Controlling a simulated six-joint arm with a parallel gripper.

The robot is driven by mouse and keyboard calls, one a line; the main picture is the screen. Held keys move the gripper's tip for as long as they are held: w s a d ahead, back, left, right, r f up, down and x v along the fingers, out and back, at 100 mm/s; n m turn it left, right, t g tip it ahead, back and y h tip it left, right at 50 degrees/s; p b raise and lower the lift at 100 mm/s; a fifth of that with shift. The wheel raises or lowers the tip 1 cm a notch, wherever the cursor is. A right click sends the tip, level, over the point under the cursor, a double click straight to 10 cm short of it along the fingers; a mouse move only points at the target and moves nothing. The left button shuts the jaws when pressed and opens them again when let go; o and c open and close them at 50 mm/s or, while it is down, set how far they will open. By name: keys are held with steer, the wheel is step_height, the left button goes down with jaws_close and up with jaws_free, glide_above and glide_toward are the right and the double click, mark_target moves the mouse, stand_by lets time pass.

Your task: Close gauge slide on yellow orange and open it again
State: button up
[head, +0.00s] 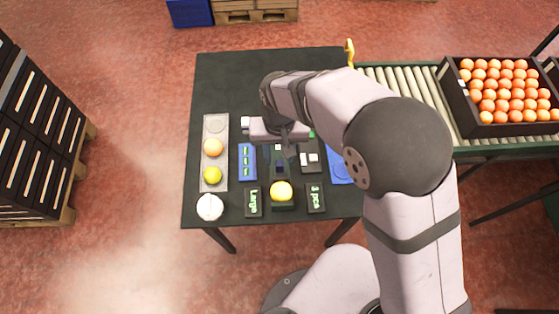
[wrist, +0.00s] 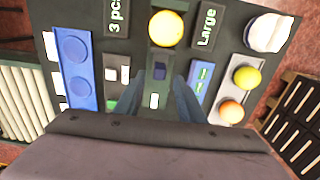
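The yellow orange (head: 281,191) sits on a dark holder at the near end of the gauge, and in the wrist view (wrist: 166,28) it is at the top. The gauge slide seems to be the dark blue block (wrist: 160,70), apart from the orange with a gap between them. My gripper (wrist: 158,92) is open above the gauge track, its two fingers apart on either side of it. Nothing is held. A small pale piece (wrist: 154,101) shows between the fingers. In the head view, my gripper (head: 288,150) partly hides the track.
A grey tray (head: 215,125) at left holds a yellow and an orange fruit. Near it are a white round item (head: 209,207), a blue marked panel (head: 247,162), "Large" (head: 253,202) and "3 pcs" (head: 315,198) displays, and white switches (head: 309,158). A blue plate (head: 340,170) lies right.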

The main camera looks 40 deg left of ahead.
mark_target(280, 163)
steer(key=shift+f+p, duration=0.5)
steer(key=shift+f, duration=2.25)
